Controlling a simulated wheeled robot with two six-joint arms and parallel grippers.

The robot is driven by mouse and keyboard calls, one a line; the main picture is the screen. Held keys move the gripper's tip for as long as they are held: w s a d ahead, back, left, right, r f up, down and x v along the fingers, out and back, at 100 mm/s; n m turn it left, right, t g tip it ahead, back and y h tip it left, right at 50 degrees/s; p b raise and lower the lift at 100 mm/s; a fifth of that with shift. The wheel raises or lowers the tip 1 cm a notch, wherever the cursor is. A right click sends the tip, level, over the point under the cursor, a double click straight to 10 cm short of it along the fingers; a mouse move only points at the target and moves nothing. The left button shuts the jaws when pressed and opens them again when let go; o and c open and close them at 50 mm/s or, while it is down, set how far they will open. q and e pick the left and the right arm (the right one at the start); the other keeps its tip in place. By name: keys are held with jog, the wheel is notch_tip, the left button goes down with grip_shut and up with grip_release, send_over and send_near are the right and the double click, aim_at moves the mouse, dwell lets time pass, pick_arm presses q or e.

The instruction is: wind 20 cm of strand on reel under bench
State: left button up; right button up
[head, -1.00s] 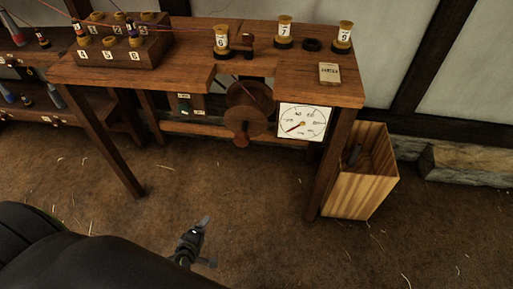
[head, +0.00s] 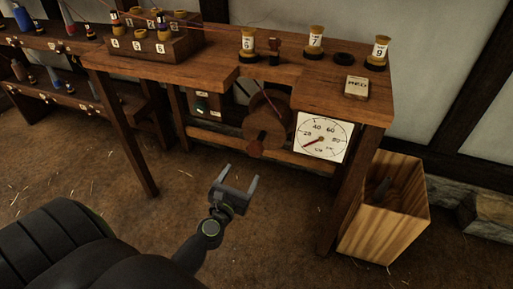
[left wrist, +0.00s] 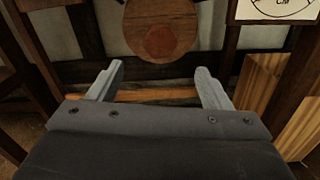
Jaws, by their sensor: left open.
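The wooden reel (head: 268,112) hangs under the front of the bench (head: 190,62), with a reddish knob (head: 254,149) at its lower edge. In the left wrist view the round reel (left wrist: 142,22) shows at the top, with a red-brown disc (left wrist: 160,42) on it. A dial gauge (head: 323,136) with a red needle sits right of the reel. Thin red strands (head: 185,20) run above the bench top at the left. My left gripper (head: 235,180) is open and empty, in front of and below the reel, apart from it. My right gripper is not in view.
Numbered spools 6 (head: 248,42), 7 (head: 314,42) and 9 (head: 378,54) stand on the bench, with a small labelled block (head: 356,87). A spool rack (head: 150,42) is at the left. A wooden bin (head: 385,225) stands right of the bench leg. Floor in front is clear.

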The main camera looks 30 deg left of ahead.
aim_at(254, 152)
pick_arm(q)
jog(key=x, duration=0.5)
jog(key=shift+w, duration=0.25)
jog(key=x, duration=0.6)
jog(key=shift+w+a+f+b, duration=0.1)
jog(key=shift+w+a+b, duration=0.1)
jog(key=shift+w+b, duration=0.15)
jog(key=shift+w+a, duration=0.15)
jog(key=shift+w, duration=0.45)
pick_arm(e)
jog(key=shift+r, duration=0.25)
pick_arm(q)
jog(key=shift+c, duration=0.4)
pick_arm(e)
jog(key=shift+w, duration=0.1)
pick_arm(q)
jog(key=c, duration=0.9)
jog(key=shift+m, duration=0.4)
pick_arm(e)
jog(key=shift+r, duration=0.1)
